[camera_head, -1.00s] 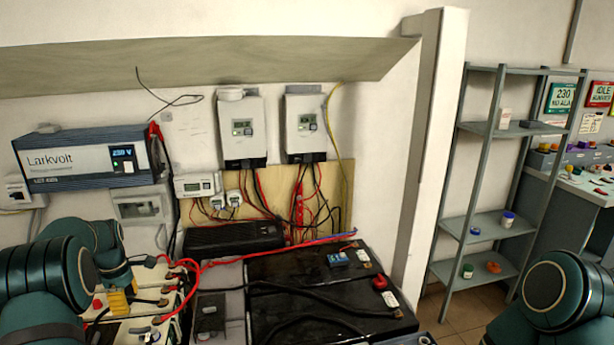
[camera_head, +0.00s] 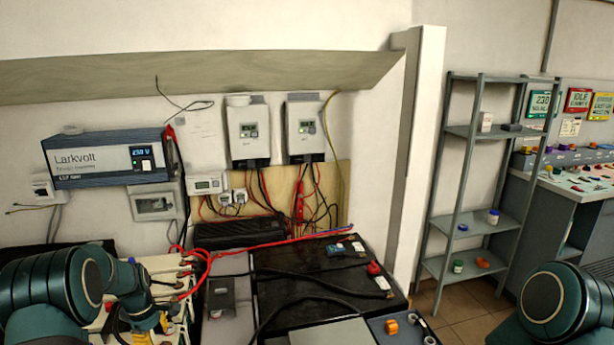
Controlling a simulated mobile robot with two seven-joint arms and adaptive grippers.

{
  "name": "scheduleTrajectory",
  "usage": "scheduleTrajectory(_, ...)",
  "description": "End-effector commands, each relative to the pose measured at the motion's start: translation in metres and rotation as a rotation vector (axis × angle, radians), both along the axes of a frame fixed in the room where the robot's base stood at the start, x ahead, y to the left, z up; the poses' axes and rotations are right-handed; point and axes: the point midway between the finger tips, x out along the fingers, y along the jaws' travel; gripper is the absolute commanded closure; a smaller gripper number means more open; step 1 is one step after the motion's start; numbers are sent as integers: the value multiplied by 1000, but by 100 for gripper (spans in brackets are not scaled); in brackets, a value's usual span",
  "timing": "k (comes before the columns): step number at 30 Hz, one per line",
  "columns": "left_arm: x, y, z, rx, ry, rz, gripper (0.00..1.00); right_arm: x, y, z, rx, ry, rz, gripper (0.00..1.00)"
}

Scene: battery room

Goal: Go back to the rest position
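My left arm comes in at the lower left, over the pale batteries (camera_head: 182,275) with red cables. Its far end is near a yellow part beside the batteries; the fingers cannot be made out, so I cannot tell whether the gripper is open or holds anything. My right arm shows only as a rounded dark green joint at the lower right edge; the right gripper is outside the view. The large black battery (camera_head: 300,283) lies between the two arms, with cables across its top.
A Larkvolt inverter (camera_head: 108,158) and two charge controllers (camera_head: 248,132) (camera_head: 305,128) hang on the wall. A grey shelf (camera_head: 468,230) with small caps stands right of the white post (camera_head: 420,150). A console (camera_head: 575,185) stands at the far right. Floor shows below the shelf.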

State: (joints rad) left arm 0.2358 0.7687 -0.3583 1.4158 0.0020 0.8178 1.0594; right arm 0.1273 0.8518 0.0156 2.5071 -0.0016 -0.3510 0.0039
Motion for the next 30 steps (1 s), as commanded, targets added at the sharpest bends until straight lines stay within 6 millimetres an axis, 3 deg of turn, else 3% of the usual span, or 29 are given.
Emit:
scheduleTrajectory(5,-23,-76,-56,-45,-42,-278,59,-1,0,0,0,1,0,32)
scheduleTrajectory(9,-60,-154,-95,-80,-102,-557,59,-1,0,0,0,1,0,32)
scheduleTrajectory(13,-105,-221,-116,-105,-168,-810,59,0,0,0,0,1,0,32)
scheduleTrajectory(18,-171,-292,-121,-126,-261,-1108,59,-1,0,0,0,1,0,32)
scheduleTrajectory(21,-204,-318,-117,-131,-308,-1241,59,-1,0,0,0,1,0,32)
scheduleTrajectory(24,-225,-333,-112,-131,-340,-1327,59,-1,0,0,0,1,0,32)
scheduleTrajectory(30,-237,-340,-109,-128,-362,-1378,59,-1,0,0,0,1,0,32)
